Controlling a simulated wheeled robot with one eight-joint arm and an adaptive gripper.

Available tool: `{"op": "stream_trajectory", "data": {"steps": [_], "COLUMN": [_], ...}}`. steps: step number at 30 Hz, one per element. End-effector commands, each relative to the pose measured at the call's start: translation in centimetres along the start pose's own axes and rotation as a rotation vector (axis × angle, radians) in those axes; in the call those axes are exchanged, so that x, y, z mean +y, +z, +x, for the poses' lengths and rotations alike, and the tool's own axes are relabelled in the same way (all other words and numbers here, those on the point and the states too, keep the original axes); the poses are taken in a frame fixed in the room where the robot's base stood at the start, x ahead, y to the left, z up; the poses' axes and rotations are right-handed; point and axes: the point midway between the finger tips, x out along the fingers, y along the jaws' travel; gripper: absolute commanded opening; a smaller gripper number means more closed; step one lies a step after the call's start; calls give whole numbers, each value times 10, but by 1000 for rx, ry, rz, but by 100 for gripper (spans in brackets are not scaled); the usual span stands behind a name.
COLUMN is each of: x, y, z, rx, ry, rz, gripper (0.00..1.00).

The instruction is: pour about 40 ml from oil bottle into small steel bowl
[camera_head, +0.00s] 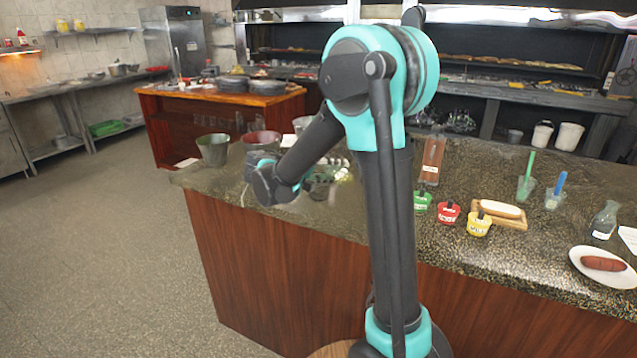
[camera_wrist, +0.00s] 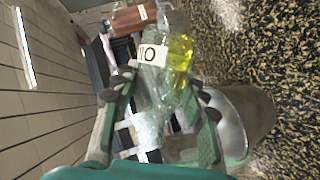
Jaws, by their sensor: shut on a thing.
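My gripper (camera_wrist: 162,98) is shut on a clear glass bottle (camera_wrist: 152,85) with a white label and yellow oil, the oil bottle. In the wrist view the oil lies toward the counter side, on the right. The bottle looks tilted, though its mouth is hard to make out. A grey steel vessel (camera_wrist: 243,112), seemingly the small steel bowl, stands on the counter beside the bottle and is partly covered by a finger. Its inside is not clear, and no stream of oil shows. In the head view my gripper (camera_head: 293,184) is over the counter's left part, where bottle and bowl blur together.
A grey-green bucket (camera_head: 213,150) and a reddish bowl (camera_head: 262,141) stand left of my gripper. A brown bottle (camera_head: 433,160), green, red and yellow tubs, a wooden tray (camera_head: 500,213), a flask (camera_head: 605,221) and a sausage plate (camera_head: 578,262) stand to the right on the speckled counter.

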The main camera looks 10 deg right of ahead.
Motion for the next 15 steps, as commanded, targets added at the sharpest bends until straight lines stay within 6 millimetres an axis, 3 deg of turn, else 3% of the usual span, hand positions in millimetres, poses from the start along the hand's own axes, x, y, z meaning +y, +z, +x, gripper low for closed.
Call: {"op": "stream_trajectory", "data": {"steps": [6,15], "x": [-4,-4], "y": [0,-1], "z": [0,0], "rx": [13,15], "ry": [-47,-54], "rz": [114,133], "gripper": [6,6]}}
